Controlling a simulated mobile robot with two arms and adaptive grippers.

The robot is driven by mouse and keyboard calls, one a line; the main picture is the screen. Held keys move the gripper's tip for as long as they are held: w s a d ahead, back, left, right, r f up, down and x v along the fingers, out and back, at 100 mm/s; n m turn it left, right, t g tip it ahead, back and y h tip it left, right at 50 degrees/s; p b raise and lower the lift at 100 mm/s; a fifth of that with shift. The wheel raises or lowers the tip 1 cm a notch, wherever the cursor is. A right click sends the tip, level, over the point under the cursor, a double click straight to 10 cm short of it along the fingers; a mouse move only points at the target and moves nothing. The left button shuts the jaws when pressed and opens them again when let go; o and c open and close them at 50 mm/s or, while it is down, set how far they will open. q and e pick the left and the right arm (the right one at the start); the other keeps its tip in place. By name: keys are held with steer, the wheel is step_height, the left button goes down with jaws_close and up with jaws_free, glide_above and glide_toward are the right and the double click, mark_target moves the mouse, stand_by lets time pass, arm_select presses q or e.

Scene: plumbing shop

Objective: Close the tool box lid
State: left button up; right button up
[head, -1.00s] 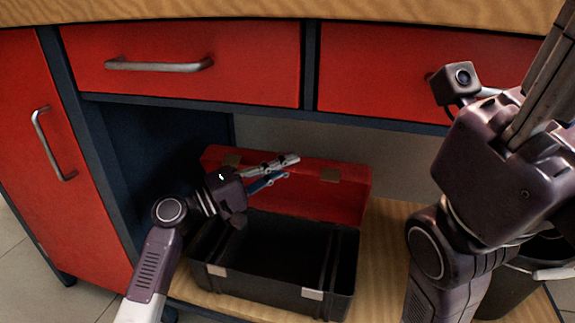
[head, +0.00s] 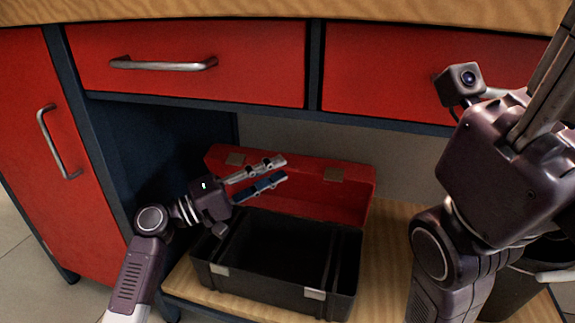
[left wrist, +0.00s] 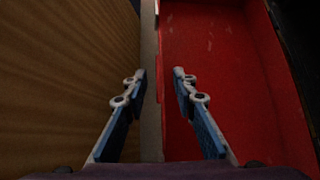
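The tool box has a black body (head: 285,262) and a red lid (head: 310,187). It stands on the lower wooden shelf with the lid raised at the back, and its inside looks empty. My left gripper (head: 272,174) is in front of the lid's left half, above the box's open body. It is open, with a gap between its fingers and nothing held. In the left wrist view, my left gripper (left wrist: 158,84) is open and the red lid (left wrist: 215,60) fills the right half. Contact with the lid cannot be told. My right arm is at the right; its fingertips are out of view.
Red drawers (head: 190,65) with metal handles hang above the shelf, and a red cabinet door (head: 55,160) is at the left. A dark bucket-like container (head: 520,290) stands at the right, partly behind my right arm. Bare shelf (head: 385,250) lies right of the box.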

arm_select(q)
steer(key=v, duration=0.7)
steer(key=shift+s+a, duration=0.2)
steer(key=shift+a, duration=0.1)
